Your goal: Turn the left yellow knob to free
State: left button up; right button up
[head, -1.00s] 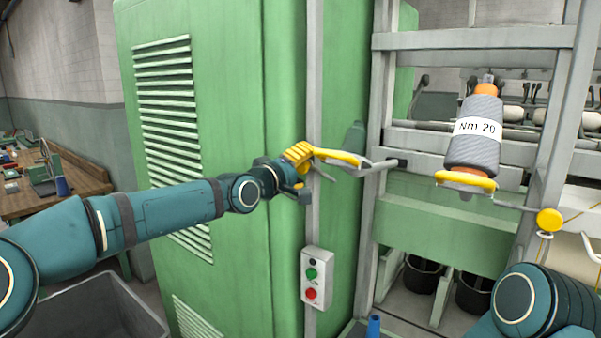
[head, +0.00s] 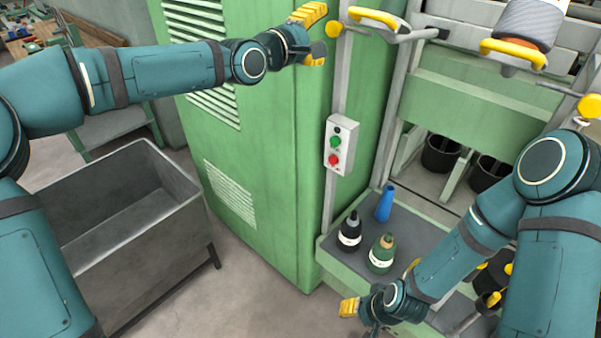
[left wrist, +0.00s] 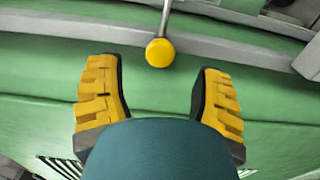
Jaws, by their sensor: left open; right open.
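The left yellow knob (head: 333,28) is a round ball on a thin rod at the left side of the frame, near the top of the head view. My left gripper (head: 312,38) is open and empty just left of it. In the left wrist view the knob (left wrist: 160,52) sits centred between the spread yellow fingers, at about their tips, touching neither. My right gripper (head: 358,312) is low in the head view, open, in front of the bottle shelf, holding nothing that I can see.
A second yellow knob (head: 590,105) is at the right. A grey-wound bobbin (head: 532,22) is cut off at the top. A button box (head: 340,146) and bottles (head: 382,254) are below. A grey bin (head: 150,215) stands left.

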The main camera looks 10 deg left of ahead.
pick_arm(q)
jog(key=shift+v, duration=4.4)
notch_tip(320, 180, down, 29)
jog(key=s+d+m+g+y+b, duration=0.1)
jog(key=s+d+m+g+b, duration=0.1)
jog(key=d+g+b, duration=0.1)
jog(key=shift+s+g+y+b, duration=0.25)
jog(key=shift+g+y+b, duration=0.25)
jog(key=shift+b, duration=0.4)
jog(key=shift+r, duration=0.1)
